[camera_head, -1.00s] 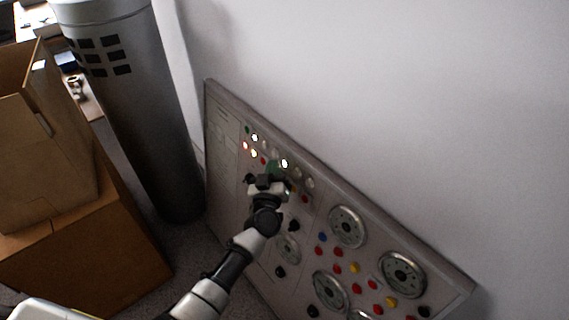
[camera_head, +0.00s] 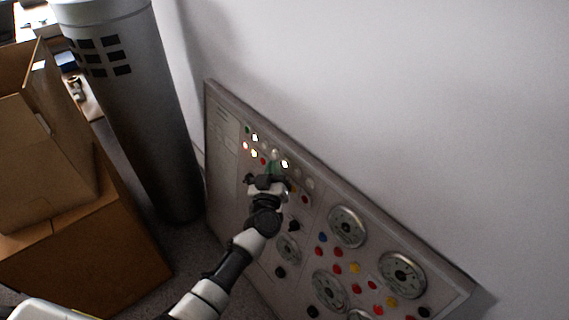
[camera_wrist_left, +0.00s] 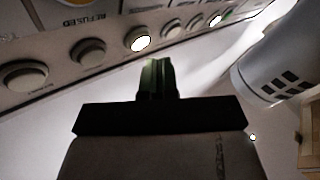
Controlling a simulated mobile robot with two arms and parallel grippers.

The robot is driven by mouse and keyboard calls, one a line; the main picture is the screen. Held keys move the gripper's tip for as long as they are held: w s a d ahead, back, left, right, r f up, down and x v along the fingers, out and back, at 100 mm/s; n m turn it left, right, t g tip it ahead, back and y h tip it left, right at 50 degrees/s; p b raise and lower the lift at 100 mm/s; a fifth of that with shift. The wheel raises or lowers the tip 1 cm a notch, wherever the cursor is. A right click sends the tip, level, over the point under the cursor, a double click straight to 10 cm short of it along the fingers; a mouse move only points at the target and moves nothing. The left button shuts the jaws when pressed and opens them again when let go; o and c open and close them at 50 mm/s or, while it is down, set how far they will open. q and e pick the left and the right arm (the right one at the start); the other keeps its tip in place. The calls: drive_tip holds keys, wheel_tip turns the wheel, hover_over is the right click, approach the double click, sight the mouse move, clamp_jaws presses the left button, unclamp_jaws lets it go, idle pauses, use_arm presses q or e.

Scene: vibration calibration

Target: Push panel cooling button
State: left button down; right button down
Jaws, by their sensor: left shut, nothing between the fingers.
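The control panel (camera_head: 225,168) leans against the wall, with several lit and coloured buttons, knobs and round dials. My left gripper (camera_head: 274,160) is shut and empty at the upper left part of the panel, by the rows of small buttons. In the left wrist view its closed fingers (camera_wrist_left: 156,76) point at the panel, just below a lit white button (camera_wrist_left: 139,42). Grey round buttons (camera_wrist_left: 88,52) sit to the left of that one. I cannot tell whether the fingertips touch the panel. I cannot read which button is the cooling one. My right gripper is not in view.
A grey metal cylinder (camera_head: 150,130) stands left of the panel. Cardboard boxes (camera_head: 90,265) stand at the far left. A bare white wall (camera_head: 400,100) rises behind the panel.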

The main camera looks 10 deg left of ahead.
use_arm(q)
drive_tip(key=shift+w, duration=0.15)
idle(0.5)
drive_tip(key=shift+w+d+f, duration=0.1)
drive_tip(key=shift+w+d, duration=0.1)
drive_tip(key=shift+d, duration=0.05)
drive_tip(key=shift+w+d, duration=0.2)
drive_tip(key=shift+w, duration=0.1)
idle(0.7)
idle(0.3)
drive_tip(key=shift+s+a+p, duration=0.4)
drive_tip(key=shift+s+a, duration=0.05)
drive_tip(key=shift+s, duration=0.2)
drive_tip(key=s+a+p, duration=0.1)
drive_tip(key=s, duration=0.1)
drive_tip(key=s+a+r+p, duration=0.1)
drive_tip(key=a+p, duration=0.1)
drive_tip(key=shift+s+r, duration=0.1)
drive_tip(key=shift+s, duration=0.3)
